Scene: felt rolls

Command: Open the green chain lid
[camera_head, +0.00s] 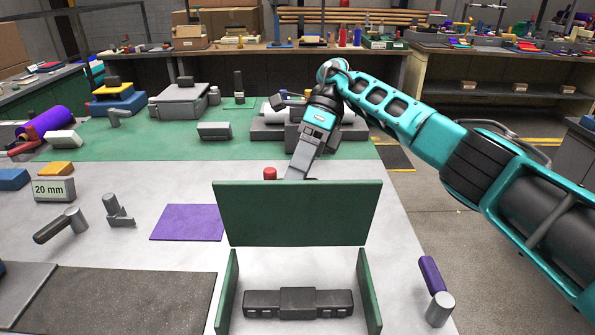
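The green lid (297,214) stands raised at the back of a green box (369,290), showing its broad face. The box's left and right walls show, and the space between them is uncovered. A dark grey chain-like part (298,302) lies inside it. My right arm comes in from the right, and its gripper (298,172) points down just behind the lid's top edge. Its fingertips are hidden by the lid, so I cannot tell whether they touch it or are open. My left gripper is not in view.
A small red-topped thing (270,173) stands behind the lid, near the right gripper. A purple sheet (188,222) lies to the left. A hammer-like tool (62,225) and a "20 mm" block (54,189) are farther left. A purple-handled tool (434,285) lies right of the box.

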